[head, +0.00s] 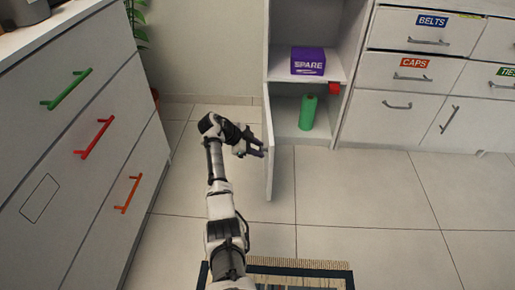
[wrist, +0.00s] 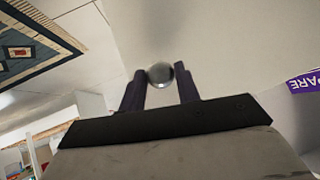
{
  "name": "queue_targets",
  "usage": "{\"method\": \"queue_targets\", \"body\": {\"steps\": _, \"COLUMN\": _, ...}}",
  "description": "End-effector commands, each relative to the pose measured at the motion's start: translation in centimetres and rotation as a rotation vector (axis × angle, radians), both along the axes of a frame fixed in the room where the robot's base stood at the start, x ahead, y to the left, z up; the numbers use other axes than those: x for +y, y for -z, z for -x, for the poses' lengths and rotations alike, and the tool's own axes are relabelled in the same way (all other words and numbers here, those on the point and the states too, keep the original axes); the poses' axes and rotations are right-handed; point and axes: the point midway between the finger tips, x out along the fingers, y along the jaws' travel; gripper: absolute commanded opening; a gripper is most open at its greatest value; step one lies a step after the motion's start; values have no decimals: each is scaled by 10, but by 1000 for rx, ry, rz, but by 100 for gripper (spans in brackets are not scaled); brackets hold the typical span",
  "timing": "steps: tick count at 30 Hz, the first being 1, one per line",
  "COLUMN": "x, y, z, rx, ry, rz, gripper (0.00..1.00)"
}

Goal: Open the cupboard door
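The cupboard door (head: 269,165) is the narrow white lower door, hinged at the left and standing swung well out from the cupboard (head: 322,123). In the head view it shows almost edge-on, with the shelves behind it exposed. My gripper (head: 261,149) is at the left, outer face of the door. In the wrist view, a round silver knob (wrist: 160,74) sits between the two dark fingertips (wrist: 161,82), which appear to touch it on both sides. The door's pale face (wrist: 225,60) fills the area behind the knob. The knob is hidden in the head view.
Inside the cupboard are a purple SPARE box (head: 307,61), a green bottle (head: 308,112) and a small red item (head: 334,88). A drawer unit with coloured handles (head: 95,140) stands at left, labelled drawers (head: 410,75) at right. The tiled floor (head: 350,190) is clear; a rug (head: 300,270) lies in front.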

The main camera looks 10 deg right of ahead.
Motion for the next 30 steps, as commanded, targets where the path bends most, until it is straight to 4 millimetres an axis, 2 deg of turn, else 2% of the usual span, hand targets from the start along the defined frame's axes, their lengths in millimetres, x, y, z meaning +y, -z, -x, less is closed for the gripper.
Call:
{"method": "queue_targets", "body": {"steps": 1, "x": 0, "y": 1, "z": 0, "rx": 1, "ry": 0, "rz": 0, "gripper": 40}}
{"method": "queue_targets", "body": {"steps": 4, "x": 0, "y": 0, "z": 0, "rx": 1, "ry": 1, "rz": 0, "gripper": 52}}
{"method": "queue_targets", "body": {"steps": 12, "x": 0, "y": -1, "z": 0, "rx": -1, "ry": -1, "rz": 0, "gripper": 52}}
{"method": "queue_targets", "body": {"steps": 16, "x": 7, "y": -8, "z": 0, "rx": -2, "ry": -2, "rz": 1, "gripper": 52}}
{"method": "queue_targets", "body": {"steps": 20, "x": 23, "y": -24, "z": 0, "rx": -3, "ry": -3, "rz": 1, "gripper": 52}}
{"method": "queue_targets", "body": {"steps": 30, "x": 78, "y": -76, "z": 4, "rx": -2, "ry": -2, "rz": 0, "gripper": 52}}
